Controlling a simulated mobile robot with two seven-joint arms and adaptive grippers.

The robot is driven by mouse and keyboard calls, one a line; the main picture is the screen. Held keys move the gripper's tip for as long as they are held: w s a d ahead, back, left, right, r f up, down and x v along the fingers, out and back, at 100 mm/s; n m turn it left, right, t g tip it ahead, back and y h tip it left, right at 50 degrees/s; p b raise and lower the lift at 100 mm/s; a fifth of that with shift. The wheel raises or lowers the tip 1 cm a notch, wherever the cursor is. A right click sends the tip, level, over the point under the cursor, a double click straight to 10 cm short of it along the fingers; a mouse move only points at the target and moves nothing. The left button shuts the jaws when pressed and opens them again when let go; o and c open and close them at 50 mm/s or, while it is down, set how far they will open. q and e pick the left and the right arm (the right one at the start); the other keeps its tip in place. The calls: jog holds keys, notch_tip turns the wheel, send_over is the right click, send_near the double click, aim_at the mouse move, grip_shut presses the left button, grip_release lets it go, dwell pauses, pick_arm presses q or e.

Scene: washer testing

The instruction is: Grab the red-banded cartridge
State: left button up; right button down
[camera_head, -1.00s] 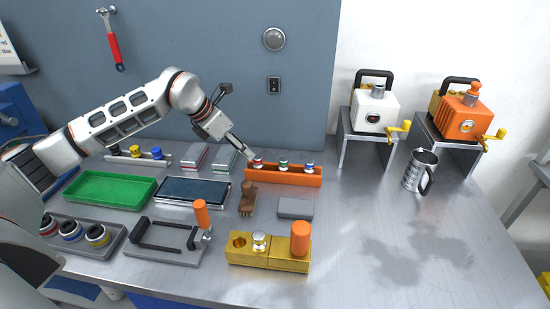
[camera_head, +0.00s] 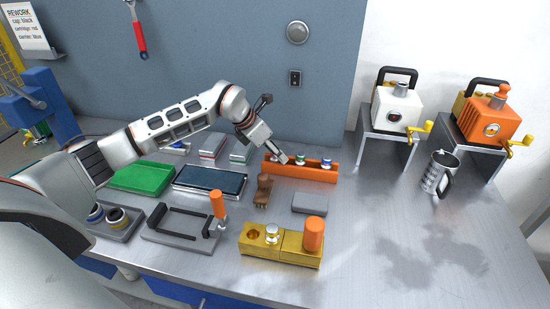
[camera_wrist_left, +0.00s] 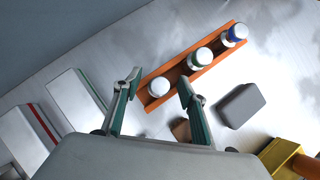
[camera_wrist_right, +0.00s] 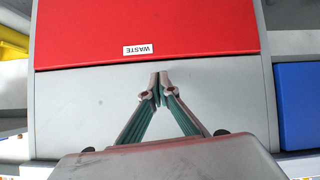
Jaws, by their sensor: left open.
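The orange rack (camera_head: 300,173) holds three white-capped cartridges in a row. The left-end cartridge (camera_wrist_left: 158,87) shows only its pale top in the left wrist view, its band out of sight; earlier in the head view this one had a red band. The middle cartridge (camera_head: 300,160) looks green-banded and the right-end cartridge (camera_head: 326,163) blue-banded. My left gripper (camera_head: 284,159) is open above the rack's left end. In the left wrist view its fingertips (camera_wrist_left: 160,83) appear on either side of the left-end cartridge; contact cannot be told. My right gripper (camera_wrist_right: 160,82) is shut and empty.
A small brown object (camera_head: 263,190) and a grey block (camera_head: 310,203) lie in front of the rack. A yellow fixture (camera_head: 280,245) with an orange knob stands nearer. A dark-topped tray (camera_head: 210,182) is to the left. My right gripper faces a red waste bin (camera_wrist_right: 150,25).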

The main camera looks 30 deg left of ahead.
pick_arm(q)
grip_shut()
notch_tip(320, 180, up, 20)
dwell(0.8)
